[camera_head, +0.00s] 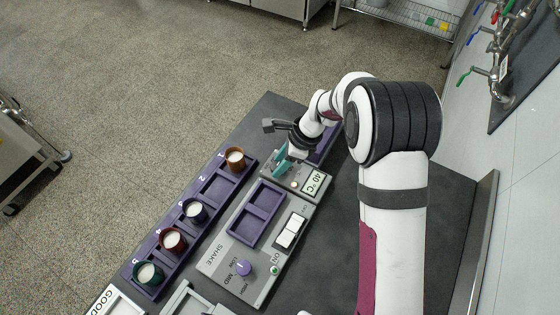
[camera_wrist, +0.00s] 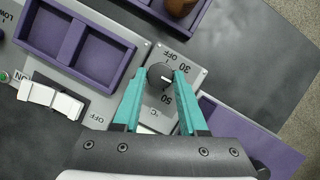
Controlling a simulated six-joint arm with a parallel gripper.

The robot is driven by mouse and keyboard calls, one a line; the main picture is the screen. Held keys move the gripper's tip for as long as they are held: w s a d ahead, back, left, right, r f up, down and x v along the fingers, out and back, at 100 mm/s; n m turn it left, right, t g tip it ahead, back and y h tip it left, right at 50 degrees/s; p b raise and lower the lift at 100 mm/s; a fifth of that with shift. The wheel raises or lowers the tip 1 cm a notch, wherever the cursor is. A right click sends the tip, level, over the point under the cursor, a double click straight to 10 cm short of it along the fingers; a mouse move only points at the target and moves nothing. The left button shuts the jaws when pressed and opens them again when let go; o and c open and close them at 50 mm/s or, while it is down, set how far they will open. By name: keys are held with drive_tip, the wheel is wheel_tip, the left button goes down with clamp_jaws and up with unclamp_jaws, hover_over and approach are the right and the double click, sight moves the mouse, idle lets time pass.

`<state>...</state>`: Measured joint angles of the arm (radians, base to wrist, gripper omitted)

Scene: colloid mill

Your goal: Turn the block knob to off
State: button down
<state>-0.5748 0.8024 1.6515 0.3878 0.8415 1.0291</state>
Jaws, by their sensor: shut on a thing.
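The block knob (camera_wrist: 158,74) is a dark round knob on a grey panel in the wrist view. Its white mark points right, between the printed 30 and 50; OFF is printed above it. My gripper (camera_wrist: 162,76) has its teal fingers on either side of the knob, shut on it. In the head view my gripper (camera_head: 281,164) is low over the heating block's panel, and the knob is hidden behind it. The display (camera_head: 314,184) beside it reads 40 °C.
The grey shaker unit (camera_head: 222,262) has a purple tray (camera_head: 243,232), a white rocker switch (camera_head: 290,231) and a purple knob (camera_head: 242,267). A purple rack (camera_head: 221,185) with several cups stands to the left. Dark bench top lies bare to the right.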

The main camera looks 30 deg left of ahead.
drive_tip(key=n, duration=0.2)
drive_tip(key=n+g+h, duration=0.1)
drive_tip(key=n, duration=0.1)
drive_tip(key=shift+w+a+n+g, duration=0.1)
drive_tip(key=shift+a+n+g, duration=0.05)
drive_tip(key=shift+n+g, duration=0.15)
drive_tip(key=n, duration=0.2)
drive_tip(key=n+g+h, duration=0.1)
drive_tip(key=n, duration=0.1)
drive_tip(key=shift+w+a+n, duration=0.1)
drive_tip(key=shift+a+n, duration=0.05)
drive_tip(key=shift+n, duration=0.15)
drive_tip(key=n+h, duration=0.2)
drive_tip(key=n, duration=0.2)
drive_tip(key=shift+a, duration=0.15)
drive_tip(key=shift+a+n+h, duration=0.1)
drive_tip(key=shift+n+h, duration=0.7)
drive_tip(key=shift+n, duration=1.3)
drive_tip(key=shift+c, duration=2.3)
unclamp_jaws()
